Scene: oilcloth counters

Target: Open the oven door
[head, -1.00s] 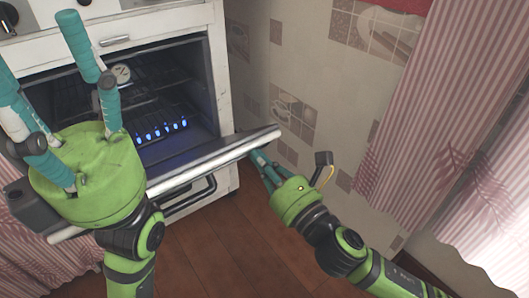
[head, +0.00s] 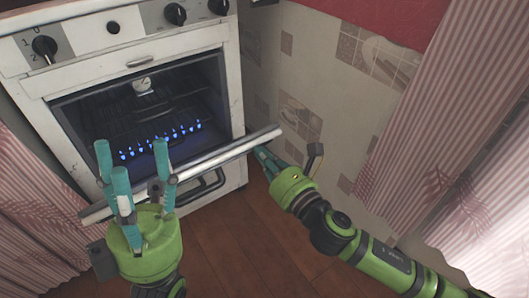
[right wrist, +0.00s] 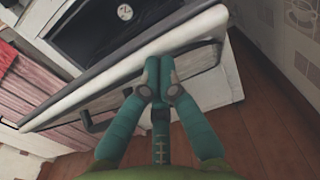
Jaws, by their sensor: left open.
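The white oven (head: 65,85) stands at the left in the head view. Its door (head: 222,156) is partly open, tilted forward, with its pale top edge out from the cavity. The right wrist view shows the door edge (right wrist: 100,86) crossing diagonally. My right gripper (head: 261,153) is at the door's right end; in the right wrist view its fingers (right wrist: 158,75) are together at the door edge, with no grasped thing visible between them. My left gripper (head: 133,155) is open, fingers up, in front of the door's left part and hiding some of it.
Blue flames (head: 160,138) and a round dial (head: 142,84) show inside the oven. Knobs (head: 175,14) line its top front. A tiled wall (head: 300,75) and pink curtains (head: 440,130) are at the right, another curtain at the left. The wooden floor (head: 235,245) is clear.

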